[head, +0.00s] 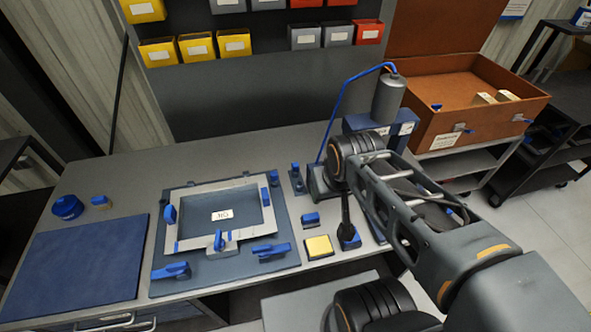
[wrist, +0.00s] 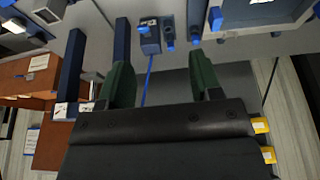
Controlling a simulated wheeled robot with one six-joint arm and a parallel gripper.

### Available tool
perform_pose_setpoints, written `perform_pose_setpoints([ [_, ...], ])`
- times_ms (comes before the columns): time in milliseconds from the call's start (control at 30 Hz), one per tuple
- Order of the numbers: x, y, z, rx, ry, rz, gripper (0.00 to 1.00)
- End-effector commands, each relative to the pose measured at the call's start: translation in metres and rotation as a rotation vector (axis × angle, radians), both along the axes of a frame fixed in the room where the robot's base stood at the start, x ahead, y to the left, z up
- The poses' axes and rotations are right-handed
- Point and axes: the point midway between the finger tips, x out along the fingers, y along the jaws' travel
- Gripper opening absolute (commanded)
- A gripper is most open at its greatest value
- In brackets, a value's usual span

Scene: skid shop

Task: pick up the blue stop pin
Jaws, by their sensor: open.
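Small upright blue pins (head: 295,168) stand on a narrow dark holder (head: 299,184) right of the fixture plate in the head view; I cannot tell for sure which is the stop pin. In the wrist view, narrow dark pieces with blue ends (wrist: 168,38) show at the top, beyond my fingers. My gripper (wrist: 162,80) is open, its two dark green fingers apart with nothing held between them. In the head view my arm covers the area right of the holder, and the fingers cannot be made out.
The fixture plate (head: 165,284) carries a light frame and several blue-handled clamps. A yellow-topped block (head: 318,246) and a small blue piece (head: 310,219) stand right of it. A grey canister (head: 388,98) with a blue hose and a brown case (head: 440,92) stand behind. A blue mat (head: 75,265) lies empty at left.

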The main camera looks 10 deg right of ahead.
Motion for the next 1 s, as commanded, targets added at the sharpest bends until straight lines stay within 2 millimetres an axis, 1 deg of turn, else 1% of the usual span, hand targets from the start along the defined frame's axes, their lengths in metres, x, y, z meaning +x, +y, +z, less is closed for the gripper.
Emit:
perform_pose_setpoints([
  [33, 0.004, 0.0, -0.02, 0.0, 0.045, 0.0, 0.57],
  [67, 0.008, 0.0, -0.026, 0.0, 0.065, 0.0, 0.57],
  [167, 0.038, 0.0, -0.045, 0.0, 0.122, 0.0, 0.57],
  [267, 0.079, 0.0, -0.06, -0.01, 0.176, 0.037, 0.57],
  [300, 0.097, 0.0, -0.067, -0.017, 0.197, 0.07, 0.57],
  [367, 0.124, 0.0, -0.078, -0.032, 0.227, 0.137, 0.57],
  [400, 0.142, 0.0, -0.086, -0.043, 0.246, 0.191, 0.57],
  [467, 0.17, 0.0, -0.099, -0.059, 0.272, 0.285, 0.57],
  [500, 0.189, 0.0, -0.108, -0.07, 0.289, 0.356, 0.57],
  [567, 0.216, 0.0, -0.122, -0.088, 0.31, 0.473, 0.57],
  [600, 0.234, 0.0, -0.132, -0.101, 0.321, 0.559, 0.57],
  [700, 0.273, 0.0, -0.148, -0.134, 0.333, 0.794, 0.57],
  [767, 0.292, 0.0, -0.15, -0.156, 0.328, 0.938, 0.57],
  [800, 0.302, 0.0, -0.147, -0.173, 0.32, 1.031, 0.57],
  [833, 0.308, 0.0, -0.142, -0.187, 0.312, 1.097, 0.57],
  [933, 0.319, 0.0, -0.115, -0.237, 0.273, 1.278, 0.57],
  [1000, 0.319, 0.0, -0.106, -0.257, 0.264, 1.376, 0.57],
])
